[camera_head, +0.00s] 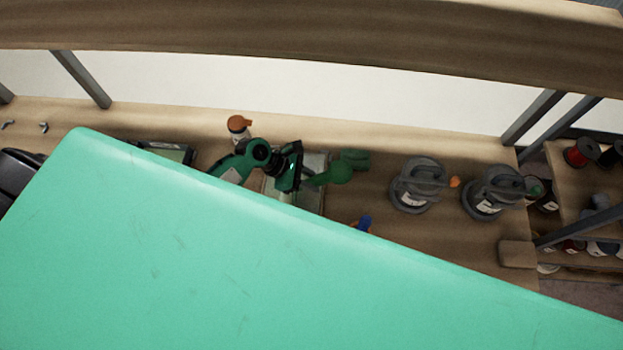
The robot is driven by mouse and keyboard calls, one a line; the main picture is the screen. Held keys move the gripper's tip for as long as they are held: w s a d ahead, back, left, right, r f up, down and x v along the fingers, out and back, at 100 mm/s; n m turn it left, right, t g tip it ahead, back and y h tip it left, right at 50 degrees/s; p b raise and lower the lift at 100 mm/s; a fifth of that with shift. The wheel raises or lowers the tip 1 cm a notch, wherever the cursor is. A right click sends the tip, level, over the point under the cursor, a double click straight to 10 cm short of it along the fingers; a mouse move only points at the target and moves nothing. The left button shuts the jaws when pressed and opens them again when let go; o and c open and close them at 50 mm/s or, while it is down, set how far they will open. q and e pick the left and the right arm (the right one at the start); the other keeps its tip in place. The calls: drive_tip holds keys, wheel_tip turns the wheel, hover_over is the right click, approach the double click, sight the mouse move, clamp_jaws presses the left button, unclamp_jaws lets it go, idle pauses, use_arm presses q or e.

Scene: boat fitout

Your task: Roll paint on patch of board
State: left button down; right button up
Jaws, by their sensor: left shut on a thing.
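My left gripper (290,168) is dark and small in the middle of the head view, above the bench. It is shut on a green tool (335,171), which looks like the roller and points right with its thick end away from the jaws. A pale grey tray-like thing (309,196) lies beneath the gripper and tool, partly hidden by them. I cannot tell whether the tool touches it. No painted patch can be made out. My right gripper is not in view.
A large scratched teal surface (190,260) fills the foreground and hides the bench's near part. On the wooden bench (400,145) stand an orange-topped bottle (239,128) and two grey containers (413,186) (489,190). A blue thing (363,223) shows by the teal edge. Shelves with spools (579,153) are right.

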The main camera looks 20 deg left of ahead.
use_arm(q)
drive_tip(key=shift+f+b, duration=0.3)
drive_tip(key=shift+f, duration=0.45)
drive_tip(key=shift+w+d+r, duration=0.15)
drive_tip(key=shift+d, duration=0.4)
drive_tip(key=shift+w+d+p, duration=0.15)
drive_tip(key=shift+w+d, duration=0.05)
drive_tip(key=shift+d, duration=0.55)
drive_tip(key=shift+w+d+p, duration=0.15)
drive_tip(key=shift+w+d, duration=0.05)
drive_tip(key=shift+d, duration=0.55)
drive_tip(key=d, duration=0.2)
drive_tip(key=w+d, duration=0.1)
drive_tip(key=d, duration=0.1)
drive_tip(key=shift+f, duration=0.2)
drive_tip(key=shift+s+a+r, duration=0.1)
drive_tip(key=shift+s+a, duration=0.1)
drive_tip(key=shift+a, duration=0.5)
drive_tip(key=shift+s+a, duration=0.15)
drive_tip(key=shift+a, duration=0.55)
drive_tip(key=shift+s+a+r, duration=0.1)
drive_tip(key=shift+s+a, duration=0.1)
drive_tip(key=shift+a, duration=0.5)
